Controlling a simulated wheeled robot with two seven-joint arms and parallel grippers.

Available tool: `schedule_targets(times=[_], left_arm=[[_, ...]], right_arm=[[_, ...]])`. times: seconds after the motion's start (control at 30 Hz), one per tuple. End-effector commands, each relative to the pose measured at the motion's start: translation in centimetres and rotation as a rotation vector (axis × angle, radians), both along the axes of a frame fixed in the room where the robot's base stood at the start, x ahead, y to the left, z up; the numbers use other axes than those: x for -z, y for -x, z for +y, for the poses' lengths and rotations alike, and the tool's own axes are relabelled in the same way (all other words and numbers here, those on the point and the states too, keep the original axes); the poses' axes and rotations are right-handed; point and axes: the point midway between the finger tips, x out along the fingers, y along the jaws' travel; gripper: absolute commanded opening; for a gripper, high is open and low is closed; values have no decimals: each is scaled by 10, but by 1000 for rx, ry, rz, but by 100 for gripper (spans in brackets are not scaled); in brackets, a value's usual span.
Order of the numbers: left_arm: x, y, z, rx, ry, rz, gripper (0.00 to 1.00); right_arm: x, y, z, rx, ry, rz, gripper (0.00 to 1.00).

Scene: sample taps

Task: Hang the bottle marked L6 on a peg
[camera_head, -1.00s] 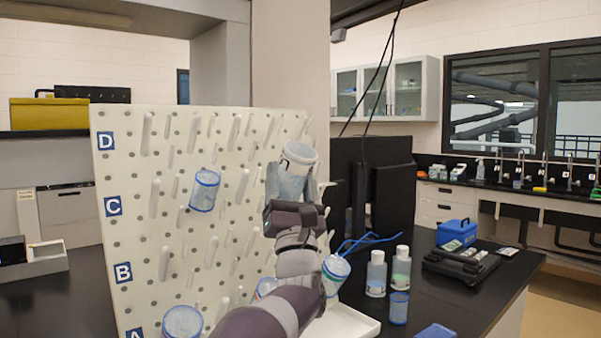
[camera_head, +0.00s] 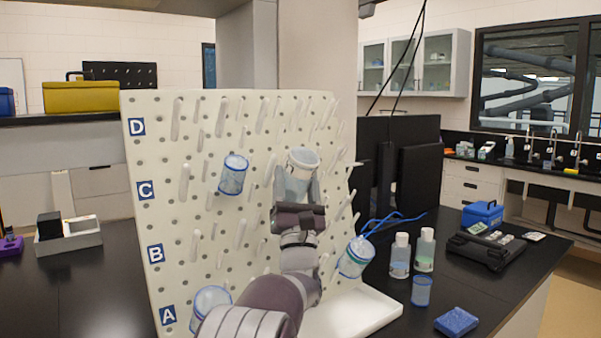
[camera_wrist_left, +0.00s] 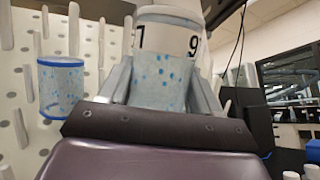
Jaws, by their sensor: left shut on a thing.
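My left gripper (camera_head: 297,190) is shut on a white-topped, clear bottle (camera_head: 301,167) and holds it up in front of the white pegboard (camera_head: 150,230), right of its middle. In the left wrist view the held bottle (camera_wrist_left: 160,80) fills the space between the fingers. Its pale band carries dark marks that look like a 7 or 1 and a 9; I cannot read L6 for sure. Slanted white pegs, such as one peg (camera_head: 184,182), stick out of the board. Whether the bottle touches a peg is hidden. My right gripper is not in view.
A blue-rimmed container (camera_head: 234,175) hangs near row C, another (camera_head: 210,305) at lower left, another (camera_head: 357,256) at lower right. A white tray (camera_head: 365,312) lies below the board. Two capped bottles (camera_head: 400,257) and a small blue container (camera_head: 421,291) stand right of it.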

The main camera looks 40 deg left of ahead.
Motion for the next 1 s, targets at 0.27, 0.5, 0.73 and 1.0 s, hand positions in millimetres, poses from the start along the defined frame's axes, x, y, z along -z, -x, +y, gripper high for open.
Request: schedule_targets(times=[0.27,0.5,0.73,1.0], left_arm=[[29,-4,13,0,-1,-1,34],[48,-7,24,0,0,0,34],[60,-9,32,0,0,-1,34],[62,-10,35,1,0,1,34]], right_arm=[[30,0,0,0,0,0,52],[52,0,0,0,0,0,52],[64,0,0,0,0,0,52],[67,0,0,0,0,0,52]])
